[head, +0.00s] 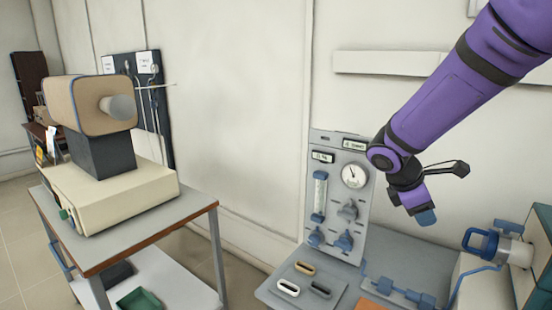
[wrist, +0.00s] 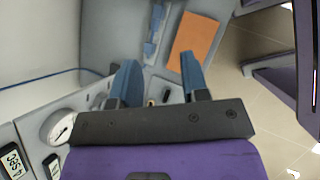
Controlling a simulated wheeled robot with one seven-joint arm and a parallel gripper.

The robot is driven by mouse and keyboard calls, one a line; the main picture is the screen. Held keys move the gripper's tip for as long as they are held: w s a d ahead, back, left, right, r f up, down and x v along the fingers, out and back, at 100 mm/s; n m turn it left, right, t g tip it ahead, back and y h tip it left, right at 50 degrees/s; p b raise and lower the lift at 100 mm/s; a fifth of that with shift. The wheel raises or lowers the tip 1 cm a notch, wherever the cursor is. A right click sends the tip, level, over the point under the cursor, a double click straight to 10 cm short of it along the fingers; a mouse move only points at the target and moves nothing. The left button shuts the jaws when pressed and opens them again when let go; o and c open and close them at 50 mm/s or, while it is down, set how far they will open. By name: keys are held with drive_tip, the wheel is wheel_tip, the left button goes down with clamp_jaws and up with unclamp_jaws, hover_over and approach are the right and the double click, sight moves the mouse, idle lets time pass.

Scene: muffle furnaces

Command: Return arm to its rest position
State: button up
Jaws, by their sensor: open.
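My purple arm reaches in from the upper right in the head view. My gripper (head: 424,214) hangs in the air in front of the wall, right of the upright gauge panel (head: 338,190), with its tips pointing down. In the wrist view my gripper (wrist: 161,76) shows two blue fingers spread apart. Nothing is held between them; the grey bench surface shows beyond. The panel's round gauge (wrist: 60,127) shows at the lower left of the wrist view.
A bench (head: 264,289) below carries several small oval pieces, blue fittings (head: 400,292) and an orange mat (wrist: 193,38). A blue-handled cylinder (head: 500,247) stands at right. A beige furnace (head: 90,105) sits on a cart (head: 150,223) at left.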

drive_tip(key=s+r+m+t+y, duration=0.1)
drive_tip(key=s+r+m+y, duration=0.1)
drive_tip(key=s+r+m, duration=0.2)
drive_tip(key=s+a+r+m+t+y, duration=0.1)
drive_tip(key=s+r+m, duration=0.3)
drive_tip(key=s, duration=0.7)
drive_tip(key=s+a+r+m+t+y, duration=0.1)
drive_tip(key=s+r+m+t+y, duration=0.1)
drive_tip(key=s+r+m+y, duration=0.2)
drive_tip(key=s+m, duration=0.3)
drive_tip(key=shift+s+t, duration=0.2)
drive_tip(key=shift+t, duration=0.1)
drive_tip(key=shift+d, duration=0.1)
